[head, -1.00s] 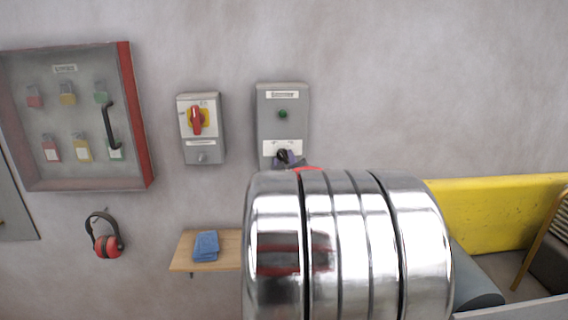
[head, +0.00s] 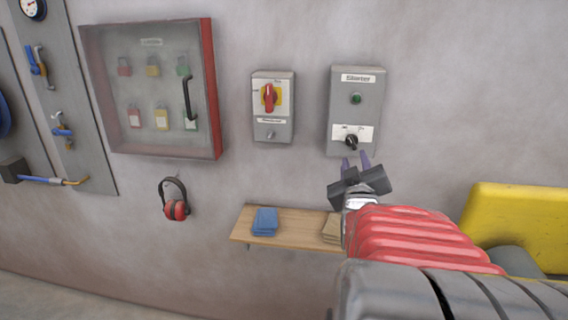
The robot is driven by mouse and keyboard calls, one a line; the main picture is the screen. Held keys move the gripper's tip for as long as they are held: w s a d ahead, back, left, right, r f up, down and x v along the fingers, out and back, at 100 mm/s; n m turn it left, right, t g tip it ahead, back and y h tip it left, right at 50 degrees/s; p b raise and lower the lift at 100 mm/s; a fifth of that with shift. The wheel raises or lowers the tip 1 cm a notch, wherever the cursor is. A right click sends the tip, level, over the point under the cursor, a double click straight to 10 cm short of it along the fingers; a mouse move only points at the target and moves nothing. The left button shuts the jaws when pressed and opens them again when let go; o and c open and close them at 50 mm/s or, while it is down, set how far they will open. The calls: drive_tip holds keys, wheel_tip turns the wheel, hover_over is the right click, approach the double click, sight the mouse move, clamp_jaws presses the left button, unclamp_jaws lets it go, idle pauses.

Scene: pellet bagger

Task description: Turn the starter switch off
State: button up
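The exact position of the knob is too small to tell. My gripper (head: 356,158) is just below the knob, its two purple-grey fingers pointing up at the box. The fingers are spread apart with nothing seen between them. Whether a fingertip touches the box I cannot tell.
A grey isolator box (head: 273,122) with a red handle on yellow hangs left of the starter. A red-framed padlock cabinet (head: 215,90) is further left, with red earmuffs (head: 175,209) below. A wooden shelf (head: 285,236) holds blue cloths (head: 265,221). A yellow panel (head: 520,220) stands at right.

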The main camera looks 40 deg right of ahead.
drive_tip(key=shift+v, duration=2.3)
